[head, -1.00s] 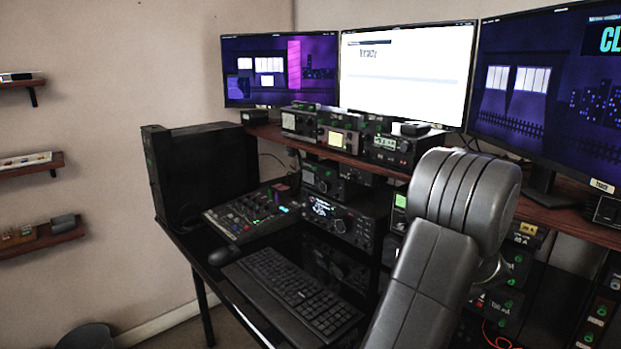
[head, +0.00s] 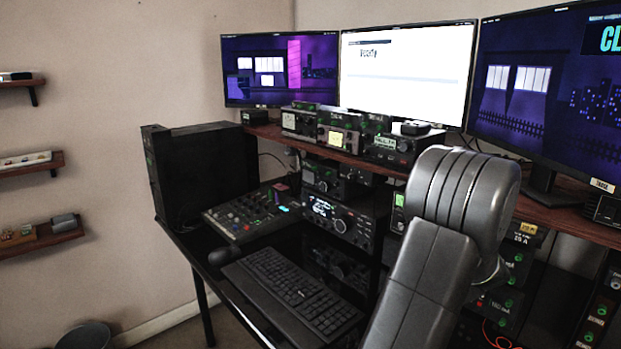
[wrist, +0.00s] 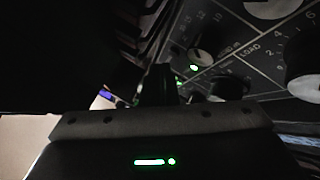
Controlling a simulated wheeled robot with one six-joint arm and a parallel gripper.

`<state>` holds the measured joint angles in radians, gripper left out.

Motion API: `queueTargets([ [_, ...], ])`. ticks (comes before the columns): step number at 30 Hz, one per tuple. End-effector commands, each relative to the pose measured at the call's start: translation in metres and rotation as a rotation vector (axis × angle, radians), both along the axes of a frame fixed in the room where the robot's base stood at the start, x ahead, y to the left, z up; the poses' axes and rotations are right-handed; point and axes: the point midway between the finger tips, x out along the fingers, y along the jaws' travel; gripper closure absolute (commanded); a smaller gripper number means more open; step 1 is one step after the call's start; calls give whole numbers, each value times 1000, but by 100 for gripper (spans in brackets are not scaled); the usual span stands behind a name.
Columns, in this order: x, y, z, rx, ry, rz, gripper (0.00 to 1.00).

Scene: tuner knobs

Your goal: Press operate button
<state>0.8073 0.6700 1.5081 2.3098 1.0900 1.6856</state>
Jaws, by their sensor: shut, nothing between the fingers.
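In the wrist view my gripper (wrist: 157,84) is shut and empty, a dark shape pointing at a dark equipment panel (wrist: 235,68). The panel carries "LOAD" lettering, numbered dials and several knobs, such as a silver-rimmed knob (wrist: 199,58). A small green light (wrist: 194,68) glows on it, right of the fingertips. I cannot tell which part is the operate button; the left of this view is very dark. Whether the fingertips touch the panel is unclear. In the head view my arm hides the gripper and what lies before it.
A wooden shelf (head: 560,217) with radio units and monitors runs above the desk. Below are a radio (head: 338,218), a mixer (head: 250,213), a keyboard (head: 290,290) and a mouse (head: 222,257). Equipment with green lights (head: 513,280) stands right of my arm.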

Motion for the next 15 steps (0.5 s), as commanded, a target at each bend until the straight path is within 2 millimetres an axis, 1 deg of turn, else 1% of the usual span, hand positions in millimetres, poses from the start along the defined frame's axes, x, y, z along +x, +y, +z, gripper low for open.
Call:
queueTargets([
  [9, -2, 2, 0, 0, 0, 0, 100],
  [15, -13, 15, -1, 1, 0, 1, 100],
])
